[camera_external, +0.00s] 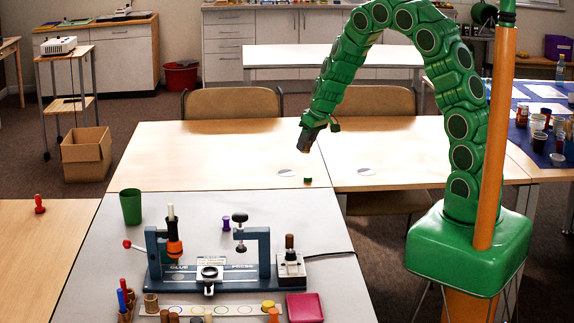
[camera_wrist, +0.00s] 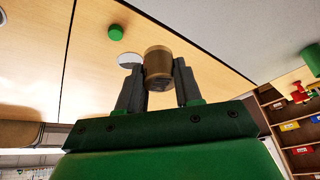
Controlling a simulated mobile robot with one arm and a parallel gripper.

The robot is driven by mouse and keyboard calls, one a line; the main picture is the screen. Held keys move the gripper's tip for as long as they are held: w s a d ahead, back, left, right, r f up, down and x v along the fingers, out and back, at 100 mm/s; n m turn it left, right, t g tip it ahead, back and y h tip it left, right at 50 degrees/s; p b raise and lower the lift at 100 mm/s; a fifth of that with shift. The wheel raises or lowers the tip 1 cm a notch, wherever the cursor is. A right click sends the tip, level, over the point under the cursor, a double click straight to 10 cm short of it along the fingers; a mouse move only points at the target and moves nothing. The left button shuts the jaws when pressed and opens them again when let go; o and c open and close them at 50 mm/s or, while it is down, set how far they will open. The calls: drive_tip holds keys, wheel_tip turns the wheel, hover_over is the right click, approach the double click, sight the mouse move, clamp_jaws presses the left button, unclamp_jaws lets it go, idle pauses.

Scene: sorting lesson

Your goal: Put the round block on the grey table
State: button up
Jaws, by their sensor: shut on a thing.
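My gripper (camera_wrist: 158,82) is shut on a tan-brown round block (camera_wrist: 158,60), a short cylinder held between its two dark fingers. In the external view my gripper (camera_external: 304,150) hangs above the wooden table (camera_external: 230,150); the block is hard to make out there against the wood. The grey table (camera_external: 105,255) stands in front of the wooden one. It also shows in the wrist view (camera_wrist: 215,45) across the seam from the wood.
A green disc (camera_external: 308,180) and white round spots (camera_external: 287,172) lie near the wooden table's front edge. The grey table carries a blue press (camera_external: 210,260), a green cup (camera_external: 130,207), a purple spool (camera_external: 226,222) and a pink tray (camera_external: 304,307). Its far right part is clear.

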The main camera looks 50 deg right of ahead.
drive_tip(key=s+a, duration=0.2)
drive_tip(key=a, duration=0.3)
drive_tip(key=shift+s, duration=0.4)
drive_tip(key=shift+r, duration=0.1)
